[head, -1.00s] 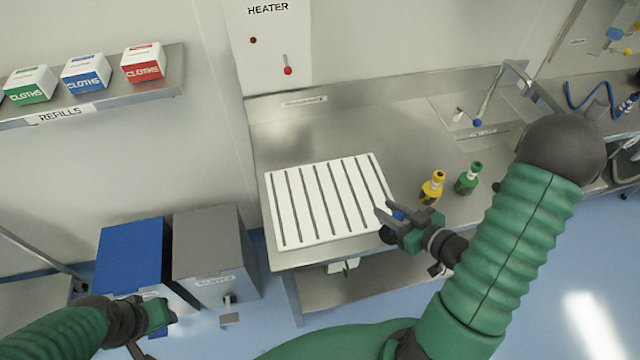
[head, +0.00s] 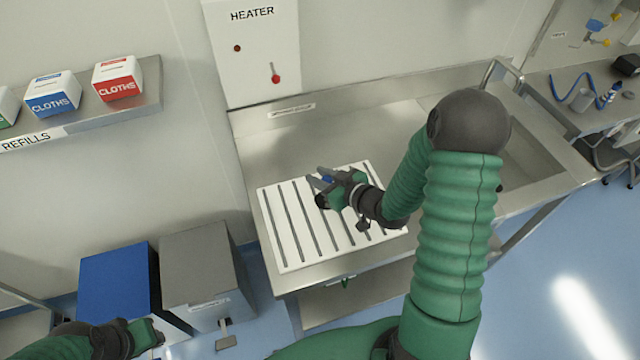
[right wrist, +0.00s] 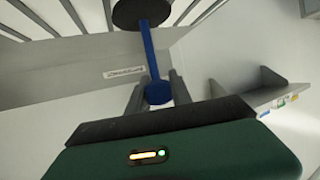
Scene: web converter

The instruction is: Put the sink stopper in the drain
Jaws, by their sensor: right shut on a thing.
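My right gripper (head: 318,178) is shut on the sink stopper and holds it over the white ribbed board. In the right wrist view the stopper (right wrist: 148,50) has a blue stem, a blue knob between the fingers (right wrist: 158,92) and a dark round disc (right wrist: 140,12) at the far end. In the head view the stopper shows as a small blue bit and a dark disc (head: 322,201) below the fingers. The sink basin (head: 535,150) is at the right of the steel counter, partly behind my right arm. The drain is hidden. My left gripper (head: 152,336) is low at the left; its jaws are unclear.
The white ribbed board (head: 278,250) lies on the steel counter (head: 285,150). A curved tap (head: 503,68) stands behind the basin. A heater box (head: 255,50) hangs on the wall. Blue (head: 118,290) and grey (head: 200,265) bins stand left of the counter.

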